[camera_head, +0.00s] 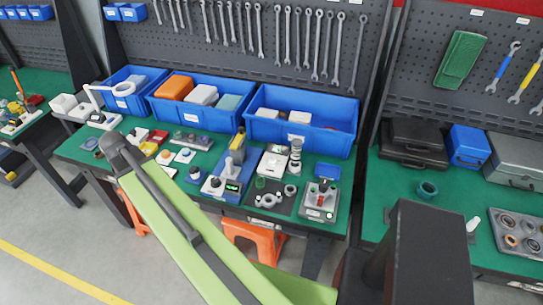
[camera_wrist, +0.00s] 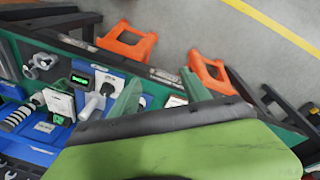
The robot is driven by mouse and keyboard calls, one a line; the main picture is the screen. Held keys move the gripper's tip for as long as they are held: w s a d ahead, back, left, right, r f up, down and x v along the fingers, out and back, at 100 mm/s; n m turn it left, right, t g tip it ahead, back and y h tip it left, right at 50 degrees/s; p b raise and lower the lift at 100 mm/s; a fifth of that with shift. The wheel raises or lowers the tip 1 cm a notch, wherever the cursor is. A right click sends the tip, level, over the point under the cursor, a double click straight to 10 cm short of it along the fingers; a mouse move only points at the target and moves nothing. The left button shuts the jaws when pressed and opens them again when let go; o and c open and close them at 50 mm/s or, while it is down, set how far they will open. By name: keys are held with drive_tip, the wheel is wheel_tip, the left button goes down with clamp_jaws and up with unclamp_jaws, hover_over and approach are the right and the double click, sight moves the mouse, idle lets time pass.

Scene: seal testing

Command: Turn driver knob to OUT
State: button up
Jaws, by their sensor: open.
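A blue tester base (camera_head: 213,188) stands on the bench in the head view, with a lit green display (camera_head: 232,186) and a pale upright handle (camera_head: 229,166). In the wrist view the display (camera_wrist: 81,79) and a pale grey handle (camera_wrist: 94,104) show beside a white block. I cannot tell which part is the driver knob, and no OUT marking is readable. The handle lies left of the fingers. I cannot make the gripper out in the head view.
Blue bins (camera_head: 300,120) line the bench's back. Small parts crowd the left. An orange stool (camera_head: 250,236) is below the front edge.

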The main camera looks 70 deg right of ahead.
drive_tip(key=s+d+r+m+g+h, duration=0.1)
drive_tip(key=s+d+m, duration=0.35)
drive_tip(key=d, duration=0.55)
drive_tip(key=s+d+r+m, duration=0.1)
drive_tip(key=s+d+m, duration=0.3)
drive_tip(key=d, duration=0.5)
drive_tip(key=m+g, duration=0.2)
drive_tip(key=m, duration=0.4)
approach(272, 160)
drive_tip(key=b+x, duration=0.8)
drive_tip(key=b, duration=0.6)
drive_tip(key=shift+w, duration=0.1)
drive_tip(key=shift+s+d+f+b, duration=0.2)
drive_tip(key=shift+d+f+b, duration=0.05)
drive_tip(key=shift+f+b, duration=0.15)
drive_tip(key=shift+r, duration=0.1)
